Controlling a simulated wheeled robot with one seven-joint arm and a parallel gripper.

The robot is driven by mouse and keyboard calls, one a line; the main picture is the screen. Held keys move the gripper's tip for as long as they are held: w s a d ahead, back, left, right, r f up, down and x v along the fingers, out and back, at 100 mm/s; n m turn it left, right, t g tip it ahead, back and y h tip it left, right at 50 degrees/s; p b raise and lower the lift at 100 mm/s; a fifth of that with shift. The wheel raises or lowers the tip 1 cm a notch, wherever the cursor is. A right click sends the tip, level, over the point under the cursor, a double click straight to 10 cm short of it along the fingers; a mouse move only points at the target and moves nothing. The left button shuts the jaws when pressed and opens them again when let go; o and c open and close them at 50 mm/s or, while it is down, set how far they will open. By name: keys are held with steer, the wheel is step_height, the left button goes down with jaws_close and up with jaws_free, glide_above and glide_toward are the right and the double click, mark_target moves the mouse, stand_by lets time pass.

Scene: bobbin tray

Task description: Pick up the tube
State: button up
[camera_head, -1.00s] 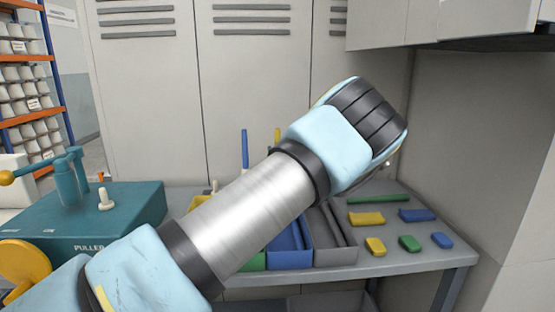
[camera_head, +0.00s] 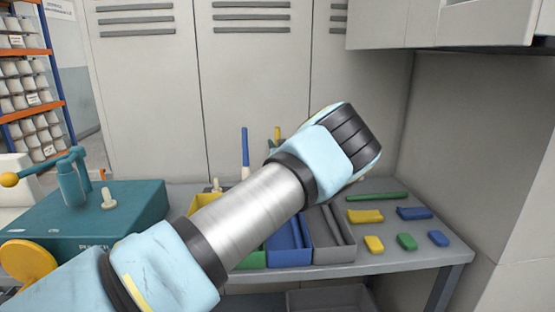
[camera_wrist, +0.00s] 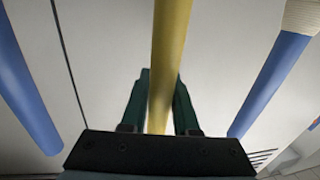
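A yellow tube (camera_wrist: 170,45) runs down the middle of the wrist view, between the two dark green fingers of my gripper (camera_wrist: 162,88). The fingers lie close on both sides of it; whether they press on it I cannot tell. Blue tubes stand to the left (camera_wrist: 25,85) and right (camera_wrist: 272,82), apart from the fingers; the right one has a pale wrapped end. In the head view the yellow tube's top (camera_head: 277,132) shows just above my wrist, and a blue tube (camera_head: 245,148) stands upright to its left. My arm hides most of the gripper and the tube's lower part.
Yellow, green, blue and grey bins (camera_head: 330,257) sit on the grey bench (camera_head: 350,268) behind my arm. Several small coloured blocks (camera_head: 407,242) and a green rod (camera_head: 377,196) lie to the right. A teal machine (camera_head: 120,205) stands left. Lockers (camera_head: 150,100) stand behind.

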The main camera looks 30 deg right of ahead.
jaws_close()
